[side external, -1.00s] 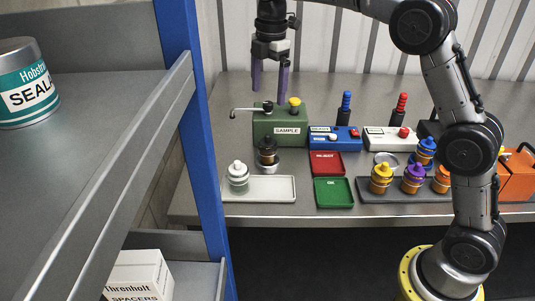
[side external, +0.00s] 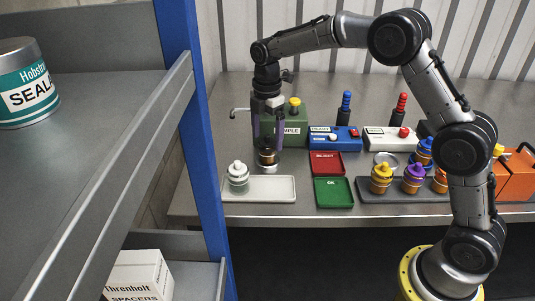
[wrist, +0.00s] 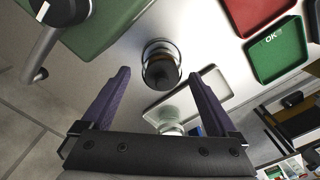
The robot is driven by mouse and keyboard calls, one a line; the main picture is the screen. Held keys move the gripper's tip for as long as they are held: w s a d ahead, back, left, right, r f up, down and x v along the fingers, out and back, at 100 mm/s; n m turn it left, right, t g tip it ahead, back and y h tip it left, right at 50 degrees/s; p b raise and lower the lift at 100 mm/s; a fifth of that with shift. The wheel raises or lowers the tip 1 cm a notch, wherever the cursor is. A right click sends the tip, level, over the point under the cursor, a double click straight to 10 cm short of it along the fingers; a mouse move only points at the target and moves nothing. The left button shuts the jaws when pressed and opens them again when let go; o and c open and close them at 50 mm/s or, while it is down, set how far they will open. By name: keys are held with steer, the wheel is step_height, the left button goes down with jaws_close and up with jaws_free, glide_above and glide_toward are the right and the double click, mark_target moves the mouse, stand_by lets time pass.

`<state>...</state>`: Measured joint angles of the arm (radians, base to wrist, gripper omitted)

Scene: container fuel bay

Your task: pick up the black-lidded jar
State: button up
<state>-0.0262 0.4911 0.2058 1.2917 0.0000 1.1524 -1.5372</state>
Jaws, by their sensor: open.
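The black-lidded jar (side external: 267,157) is an upright brown jar on a small silver round base, behind the pale tray. In the wrist view its dark lid (wrist: 161,73) shows end-on, between the two purple fingers and slightly left of the middle of the gap. My gripper (side external: 267,144) points down over the jar, its fingers open at either side of the lid. In the wrist view my gripper (wrist: 167,72) holds nothing. The fingers hide part of the jar in the side view, and I cannot tell whether either finger touches it.
A white-lidded jar (side external: 238,177) stands close by on the pale tray (side external: 275,188). The green sample box (side external: 298,127) with its spout is just behind. Red (side external: 326,163) and green (side external: 333,191) trays lie to the right. Several coloured-lid jars stand on a dark tray (side external: 433,195).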

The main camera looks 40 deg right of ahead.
mark_target(268, 152)
steer(key=shift+s+f, duration=0.15)
steer(key=shift+f, duration=1.6)
jaws_close()
steer(key=shift+r, duration=0.1)
